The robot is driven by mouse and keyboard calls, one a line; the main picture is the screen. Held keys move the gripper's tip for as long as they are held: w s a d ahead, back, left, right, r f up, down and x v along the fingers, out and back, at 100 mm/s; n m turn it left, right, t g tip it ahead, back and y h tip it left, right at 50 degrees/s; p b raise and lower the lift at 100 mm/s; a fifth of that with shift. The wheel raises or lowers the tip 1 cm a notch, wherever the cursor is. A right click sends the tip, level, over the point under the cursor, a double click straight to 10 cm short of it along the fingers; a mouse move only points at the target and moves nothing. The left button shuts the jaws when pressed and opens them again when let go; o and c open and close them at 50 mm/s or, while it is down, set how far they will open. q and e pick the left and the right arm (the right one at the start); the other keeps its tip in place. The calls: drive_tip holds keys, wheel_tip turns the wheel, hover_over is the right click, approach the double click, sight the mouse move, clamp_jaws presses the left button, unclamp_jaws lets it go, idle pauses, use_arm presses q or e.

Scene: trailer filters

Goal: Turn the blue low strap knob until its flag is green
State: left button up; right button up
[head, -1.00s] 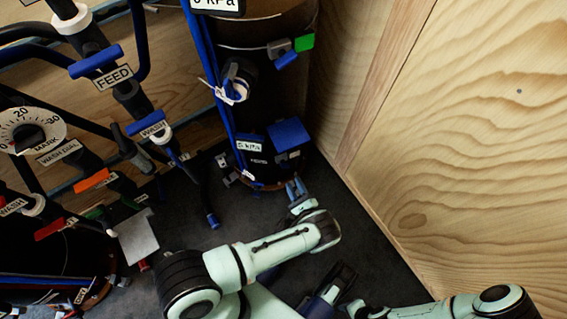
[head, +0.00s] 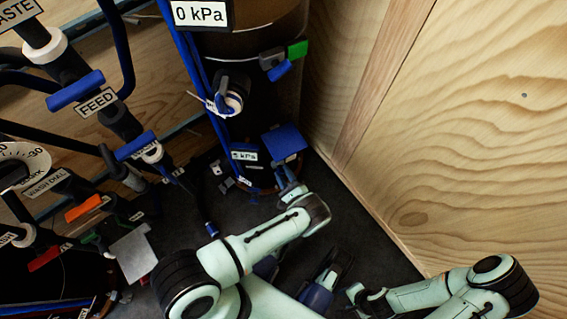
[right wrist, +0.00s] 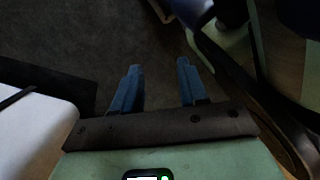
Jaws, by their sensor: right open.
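The dark tank (head: 262,105) stands in the corner. High on it a strap buckle carries a blue knob (head: 279,70) and a green flag (head: 298,49). Low on it is a blue block (head: 284,141) beside a kPa readout (head: 244,155). I cannot make out the low strap knob or its flag; my left gripper covers part of the tank's foot. My left gripper (head: 284,170) reaches up just below the blue block; I cannot tell whether it touches or how far its fingers are apart. My right gripper (right wrist: 158,66) is open and empty above the dark floor.
A plywood wall (head: 455,130) closes off the right side. Pipes with blue handles, including the FEED one (head: 76,90), and a grey plate (head: 132,254) stand at left.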

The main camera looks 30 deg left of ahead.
use_arm(q)
clamp_jaws()
drive_tip(key=shift+n, duration=0.4)
use_arm(e)
drive_tip(key=shift+w, duration=0.1)
use_arm(q)
drive_tip(key=shift+n+p, duration=0.55)
drive_tip(key=shift+n, duration=1.95)
use_arm(e)
drive_tip(key=shift+w+a+r+t, duration=0.15)
drive_tip(key=shift+w+r, duration=0.1)
drive_tip(key=shift+w, duration=0.2)
drive_tip(key=shift+w+d+r+t, duration=0.1)
drive_tip(key=shift+w+r+t, duration=0.1)
drive_tip(key=shift+w, duration=0.25)
drive_tip(key=shift+a, duration=0.1)
use_arm(q)
unclamp_jaws()
